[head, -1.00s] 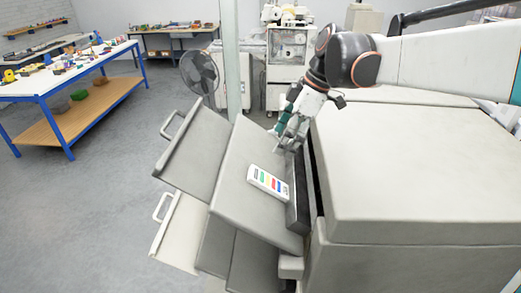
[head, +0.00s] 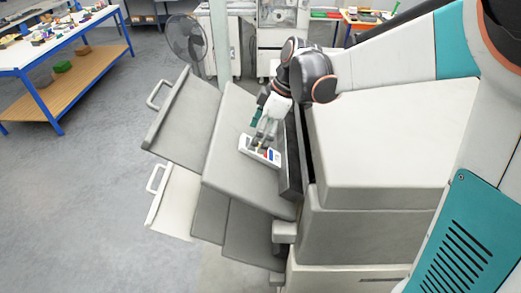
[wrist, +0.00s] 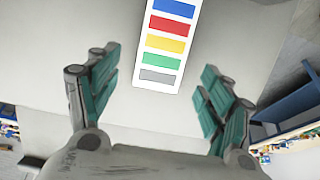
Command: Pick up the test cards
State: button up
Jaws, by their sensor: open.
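The test cards (head: 245,146) are a white stack or card with blue, red, yellow, green and grey bars. They lie on the sloping grey tray (head: 225,157) of the machine. In the wrist view the cards (wrist: 142,82) run from the top edge to just ahead of the fingers. My gripper (head: 262,140) is just over the cards in the head view and hides part of them. In the wrist view my gripper (wrist: 158,92) is open, its teal fingers spread to either side of the cards' near end, with nothing between the pads.
A dark upright ledge (head: 290,160) borders the tray on the right, beside the big grey machine body (head: 385,140). Handled panels (head: 185,125) jut out left. A fan (head: 186,42) and a blue-legged workbench (head: 75,85) stand farther off.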

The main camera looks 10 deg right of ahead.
jog(key=shift+x, duration=1.3)
jog(key=c, duration=1.2)
jog(key=shift+r, duration=0.1)
